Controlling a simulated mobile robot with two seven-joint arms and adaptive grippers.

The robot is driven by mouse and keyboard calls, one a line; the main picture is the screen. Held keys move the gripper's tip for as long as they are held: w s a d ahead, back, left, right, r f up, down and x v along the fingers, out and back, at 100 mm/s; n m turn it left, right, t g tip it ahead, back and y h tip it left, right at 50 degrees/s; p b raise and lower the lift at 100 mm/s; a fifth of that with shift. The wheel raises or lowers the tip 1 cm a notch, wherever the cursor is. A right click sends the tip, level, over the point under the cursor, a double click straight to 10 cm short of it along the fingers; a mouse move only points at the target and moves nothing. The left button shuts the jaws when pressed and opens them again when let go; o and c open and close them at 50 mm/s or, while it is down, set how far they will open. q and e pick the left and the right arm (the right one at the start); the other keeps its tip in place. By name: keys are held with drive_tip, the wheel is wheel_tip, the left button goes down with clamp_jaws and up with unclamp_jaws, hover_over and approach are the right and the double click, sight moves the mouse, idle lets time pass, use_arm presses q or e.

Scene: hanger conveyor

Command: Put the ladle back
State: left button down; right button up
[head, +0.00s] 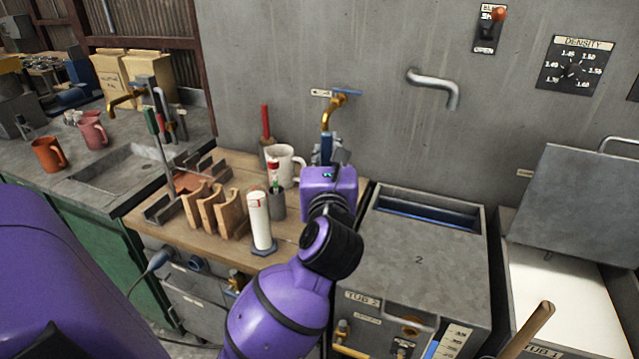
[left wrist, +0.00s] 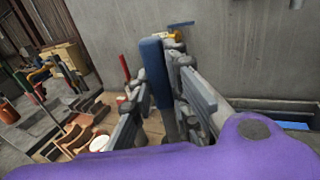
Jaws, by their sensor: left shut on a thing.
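My left gripper (head: 331,158) is above the right end of the wooden bench, near the wall. It is shut on an upright blue handle (left wrist: 153,70), which stands between its grey fingers in the left wrist view. The handle's blue top (head: 326,146) also shows in the head view. I take it for the ladle; its bowl and lower part are hidden behind my gripper and wrist. My right gripper is not in view.
The bench (head: 215,238) holds wooden cradles (head: 213,213), a white cylinder (head: 260,220) and a white mug (head: 285,163). A brass tap (head: 331,108) is on the wall behind my gripper. Tub 2 (head: 418,258) stands right of the bench. Hanging coloured handles (head: 160,112) are at left.

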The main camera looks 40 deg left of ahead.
use_arm(q)
drive_tip(key=w+a+f+b, duration=0.1)
drive_tip(key=w+a+f, duration=0.2)
drive_tip(key=f, duration=0.6)
drive_tip(key=shift+w+a, duration=0.25)
drive_tip(key=shift+a, duration=0.2)
drive_tip(key=shift+f, duration=0.15)
drive_tip(key=c, duration=2.1)
unclamp_jaws()
drive_tip(key=shift+f, duration=0.15)
drive_tip(key=o, duration=0.4)
drive_tip(key=shift+o, duration=0.2)
